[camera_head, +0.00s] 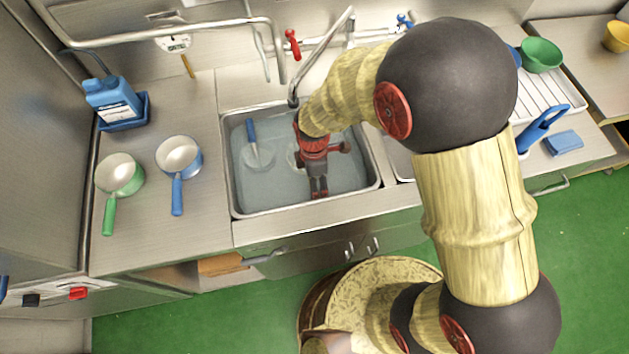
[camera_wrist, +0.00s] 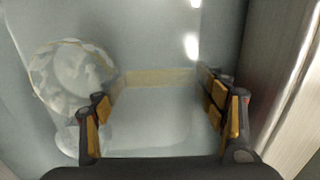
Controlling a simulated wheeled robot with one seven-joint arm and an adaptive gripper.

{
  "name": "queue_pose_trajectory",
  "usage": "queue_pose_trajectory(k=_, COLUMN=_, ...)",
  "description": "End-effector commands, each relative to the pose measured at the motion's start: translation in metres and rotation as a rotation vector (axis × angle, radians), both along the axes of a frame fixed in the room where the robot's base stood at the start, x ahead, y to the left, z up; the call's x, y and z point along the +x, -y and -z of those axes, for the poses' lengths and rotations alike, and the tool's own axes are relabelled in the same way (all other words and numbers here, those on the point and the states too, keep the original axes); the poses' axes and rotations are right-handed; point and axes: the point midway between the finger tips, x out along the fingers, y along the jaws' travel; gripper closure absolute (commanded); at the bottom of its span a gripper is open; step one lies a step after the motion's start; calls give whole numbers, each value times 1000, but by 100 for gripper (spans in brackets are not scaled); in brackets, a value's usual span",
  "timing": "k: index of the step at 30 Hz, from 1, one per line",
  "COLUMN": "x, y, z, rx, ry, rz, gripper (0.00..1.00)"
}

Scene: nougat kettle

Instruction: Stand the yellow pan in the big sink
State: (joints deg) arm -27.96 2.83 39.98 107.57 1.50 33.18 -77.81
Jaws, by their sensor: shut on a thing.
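The big sink (camera_head: 305,206) holds bluish, cloudy water. My gripper (camera_head: 319,192) points down inside it, right of the middle. In the wrist view my gripper (camera_wrist: 165,112) has its fingers apart, around a pale, see-through thing with a yellowish edge (camera_wrist: 158,78). I cannot tell whether this is the yellow pan; no yellow pan shows clearly in either view. A pale tool with a blue handle (camera_head: 251,131) lies in the sink to the left of my gripper. A round pale thing (camera_wrist: 70,78) lies left of the fingers in the wrist view.
A green pan (camera_head: 119,174) and a blue pan (camera_head: 179,156) stand on the left counter. A blue bottle (camera_head: 112,100) stands behind them. The tap (camera_head: 325,55) rises behind the sink. A green bowl (camera_head: 541,54) and a yellow bowl (camera_head: 618,37) are far right.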

Motion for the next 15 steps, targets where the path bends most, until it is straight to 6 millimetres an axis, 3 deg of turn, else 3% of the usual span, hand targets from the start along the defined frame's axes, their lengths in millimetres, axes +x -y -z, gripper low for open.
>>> queue_pose_trajectory(k=15, x=1, y=0, z=5, rx=1, ry=2, rz=0, gripper=88)
